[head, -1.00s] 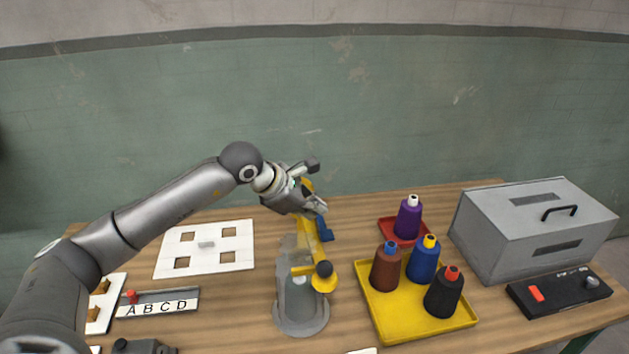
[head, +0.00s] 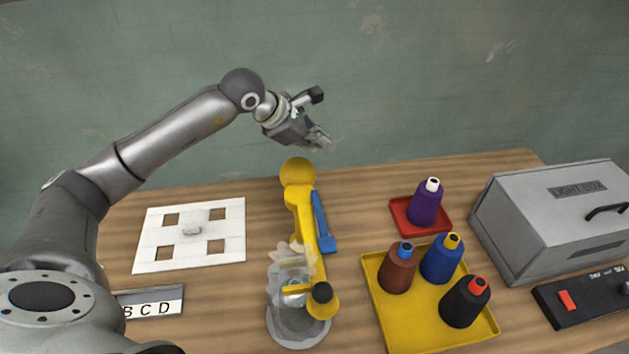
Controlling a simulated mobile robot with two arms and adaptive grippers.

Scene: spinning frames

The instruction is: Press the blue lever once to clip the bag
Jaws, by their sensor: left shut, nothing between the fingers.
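The blue lever (head: 322,225) runs along the right side of a yellow clip device (head: 305,213) in the middle of the table. A translucent bag (head: 291,272) stands at the front end of the device, on a round grey base (head: 298,328). My left gripper (head: 320,139) is shut and empty, raised above and behind the far end of the device, apart from the lever. My right gripper is not in view.
A yellow tray (head: 385,317) with brown, blue and black bottles stands right of the device. A purple bottle (head: 426,203) stands on a red tray (head: 398,219). A grey light box (head: 525,238) and black switch panel (head: 590,300) are at right. A white board (head: 191,264) lies at left.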

